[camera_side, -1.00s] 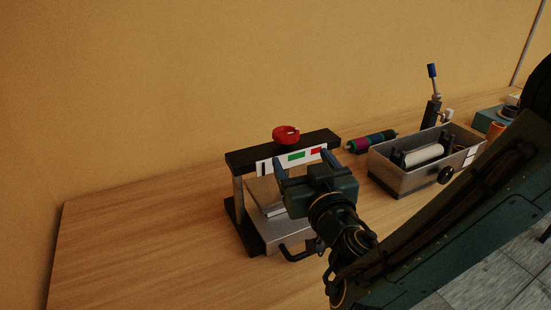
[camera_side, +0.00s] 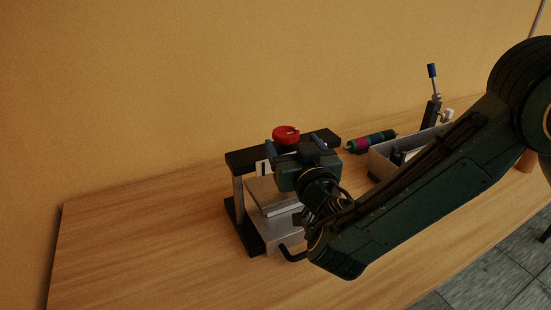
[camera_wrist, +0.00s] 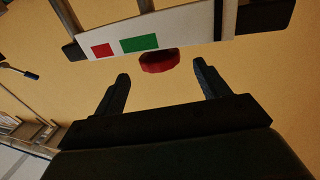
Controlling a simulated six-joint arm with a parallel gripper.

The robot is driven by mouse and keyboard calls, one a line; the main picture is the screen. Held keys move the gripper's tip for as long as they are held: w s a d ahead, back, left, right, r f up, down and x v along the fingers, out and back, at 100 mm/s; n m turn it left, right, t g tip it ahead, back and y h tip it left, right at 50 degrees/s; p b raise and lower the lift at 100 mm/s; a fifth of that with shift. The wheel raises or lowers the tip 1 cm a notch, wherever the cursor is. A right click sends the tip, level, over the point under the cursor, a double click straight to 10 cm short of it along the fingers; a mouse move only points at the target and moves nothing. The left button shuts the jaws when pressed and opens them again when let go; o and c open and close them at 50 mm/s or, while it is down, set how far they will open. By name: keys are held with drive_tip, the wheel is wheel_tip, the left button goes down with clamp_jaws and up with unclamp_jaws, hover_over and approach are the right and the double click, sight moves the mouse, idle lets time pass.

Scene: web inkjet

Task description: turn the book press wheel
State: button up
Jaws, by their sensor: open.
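The book press stands on the wooden table, with a dark crossbeam (camera_side: 246,157) on top. Its red wheel (camera_side: 286,132) sits above the beam. In the wrist view the wheel (camera_wrist: 160,61) shows below the beam's white label panel (camera_wrist: 195,30), roughly between my two fingers and beyond their tips. My gripper (camera_side: 297,144) is open, in front of the beam and just below the wheel in the side view. It also shows open in the wrist view (camera_wrist: 163,76), with nothing between the fingers. The distance from fingers to wheel is hard to judge, but I see no contact.
A grey block (camera_side: 272,198) lies within the press, and a black crank handle (camera_side: 292,254) sticks out at its front. A coloured roller (camera_side: 371,142) and a grey box (camera_side: 381,166) stand to the right, with a blue-tipped lever (camera_side: 432,88) behind. The table's left side is clear.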

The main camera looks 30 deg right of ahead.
sight(288, 126)
drive_tip(key=shift+x, duration=3.9)
drive_tip(key=c, duration=1)
drive_tip(key=shift+o, duration=0.2)
drive_tip(key=shift+m+h, duration=0.3)
drive_tip(key=shift+h, duration=0.1)
drive_tip(key=shift+s+d+r+m+g+h, duration=0.1)
drive_tip(key=shift+d+m+g+h, duration=0.1)
drive_tip(key=shift+m+g+h, duration=0.95)
drive_tip(key=shift+s+d+m+g+h, duration=0.1)
drive_tip(key=shift+d+m+g+h, duration=0.15)
drive_tip(key=shift+m+h, duration=1.05)
drive_tip(key=shift+n+h, duration=0.35)
drive_tip(key=shift+h, duration=0.2)
drive_tip(key=o, duration=1)
drive_tip(key=shift+c, duration=0.2)
